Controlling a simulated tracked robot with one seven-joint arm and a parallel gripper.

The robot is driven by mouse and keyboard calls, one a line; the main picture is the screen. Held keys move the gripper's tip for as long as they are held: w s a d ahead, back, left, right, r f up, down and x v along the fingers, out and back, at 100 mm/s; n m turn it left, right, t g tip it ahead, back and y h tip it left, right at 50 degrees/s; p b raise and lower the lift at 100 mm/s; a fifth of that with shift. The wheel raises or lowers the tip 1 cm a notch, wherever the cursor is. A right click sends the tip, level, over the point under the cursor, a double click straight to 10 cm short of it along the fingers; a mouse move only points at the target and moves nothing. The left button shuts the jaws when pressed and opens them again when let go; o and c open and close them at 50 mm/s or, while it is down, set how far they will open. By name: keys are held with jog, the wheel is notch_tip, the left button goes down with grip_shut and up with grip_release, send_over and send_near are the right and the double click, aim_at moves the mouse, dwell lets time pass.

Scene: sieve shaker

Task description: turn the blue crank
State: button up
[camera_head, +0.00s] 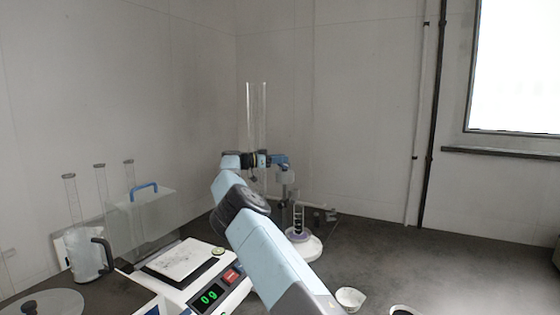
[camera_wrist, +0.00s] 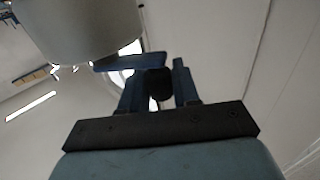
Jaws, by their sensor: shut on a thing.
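The blue crank shows in the wrist view as a blue arm (camera_wrist: 130,62) with a dark knob (camera_wrist: 157,84) at its end. It sits beside a large grey cylinder (camera_wrist: 85,25). My gripper (camera_wrist: 157,88) has one blue finger on each side of the dark knob and is shut on it. In the head view my gripper (camera_head: 279,161) reaches to the right at the top of a small stand with a round white base (camera_head: 304,248). The crank is too small there to tell apart from my fingers.
A tall clear tube (camera_head: 257,105) rises behind my gripper. At left are a balance with a green display (camera_head: 208,297), a clear box with a blue handle (camera_head: 150,215), a jug (camera_head: 84,255) and several thin cylinders. A white bowl (camera_head: 350,299) lies at front right. The right tabletop is mostly clear.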

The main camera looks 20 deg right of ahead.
jog(key=shift+a+r, duration=0.1)
jog(key=o, duration=0.9)
jog(key=shift+a, duration=0.1)
